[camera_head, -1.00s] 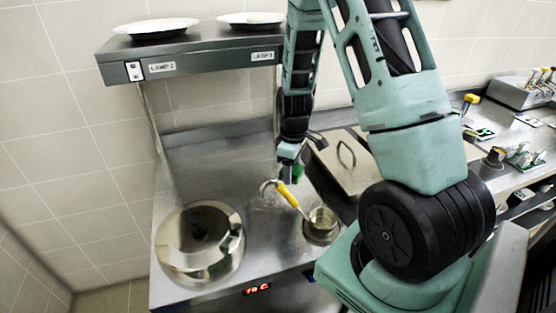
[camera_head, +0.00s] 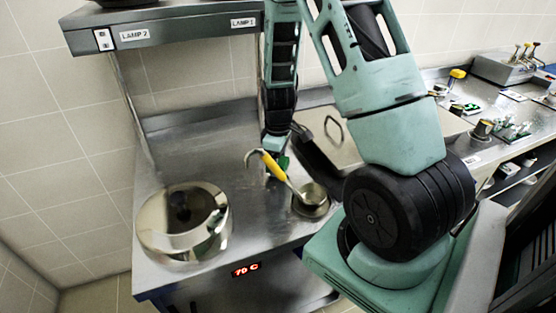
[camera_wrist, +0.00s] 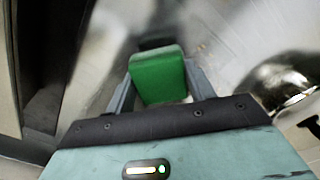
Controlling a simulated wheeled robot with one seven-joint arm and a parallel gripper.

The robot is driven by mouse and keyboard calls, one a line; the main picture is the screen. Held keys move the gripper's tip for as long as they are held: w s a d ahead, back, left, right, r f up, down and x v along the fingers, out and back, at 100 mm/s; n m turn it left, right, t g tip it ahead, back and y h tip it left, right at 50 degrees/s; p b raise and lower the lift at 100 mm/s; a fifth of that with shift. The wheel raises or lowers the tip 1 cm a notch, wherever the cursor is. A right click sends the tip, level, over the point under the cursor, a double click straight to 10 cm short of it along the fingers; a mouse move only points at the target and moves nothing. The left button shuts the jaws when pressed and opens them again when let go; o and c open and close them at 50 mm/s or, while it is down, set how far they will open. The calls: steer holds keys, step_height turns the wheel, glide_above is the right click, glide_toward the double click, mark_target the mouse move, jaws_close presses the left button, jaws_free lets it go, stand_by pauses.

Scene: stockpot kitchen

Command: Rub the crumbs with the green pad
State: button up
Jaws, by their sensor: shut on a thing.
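My gripper (camera_wrist: 158,85) is shut on the green pad (camera_wrist: 158,75), which fills the space between the fingers in the wrist view. In the head view my gripper (camera_head: 276,150) is low over the steel counter (camera_head: 200,150), behind the yellow-handled ladle. A sliver of the green pad (camera_head: 284,162) shows there beside the ladle's handle. Faint brownish specks, perhaps crumbs (camera_wrist: 204,46), lie on the pale metal beyond the pad in the wrist view. I cannot tell whether the pad touches the counter.
The ladle (camera_head: 274,166) leans out of a small round well (camera_head: 312,198), close to my gripper. A lamp shelf (camera_head: 165,30) hangs above.

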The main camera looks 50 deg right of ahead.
steer(key=shift+f+b, duration=0.8)
steer(key=shift+f, duration=0.2)
stand_by(0.5)
steer(key=shift+a, duration=0.1)
